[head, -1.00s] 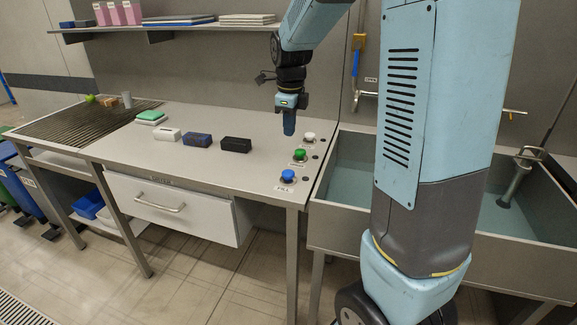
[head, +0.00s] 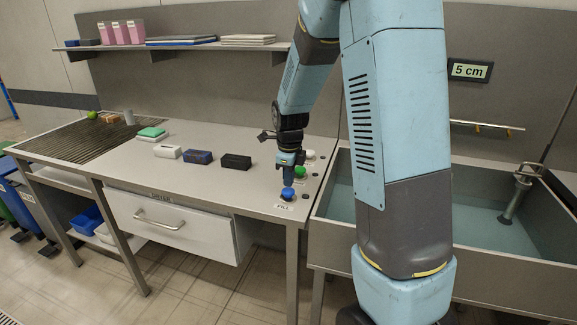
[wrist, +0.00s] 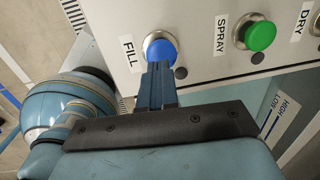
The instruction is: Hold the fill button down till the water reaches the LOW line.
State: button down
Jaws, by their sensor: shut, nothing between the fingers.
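The blue button (head: 287,195), labelled FILL, sits at the front right corner of the counter; it also shows in the wrist view (wrist: 160,48). My gripper (head: 288,181) is shut and empty, pointing down with its fingertips at the blue button. In the wrist view the fingertips (wrist: 158,66) overlap the button's lower edge; I cannot tell whether they press it. Water (head: 470,222) stands in the grey sink (head: 470,262). A white level strip (wrist: 280,117) with HIGH and LOW marks shows in the wrist view; the water level against LOW is unclear.
The green SPRAY button (head: 300,172) and white DRY button (head: 310,155) sit behind the blue one. A display (head: 470,70) reads 5 cm.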

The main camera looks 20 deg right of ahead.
aim_at(289, 192)
jog(key=shift+w+f, duration=0.1)
jog(key=shift+f, duration=1.05)
jog(key=shift+f, duration=0.3)
jog(key=shift+s+f, duration=0.25)
jog(key=shift+f, duration=0.55)
notch_tip(289, 192, up, 14)
jog(key=shift+s+r, duration=0.25)
jog(key=shift+s, duration=0.15)
jog(key=shift+a, duration=0.1)
dwell(0.4)
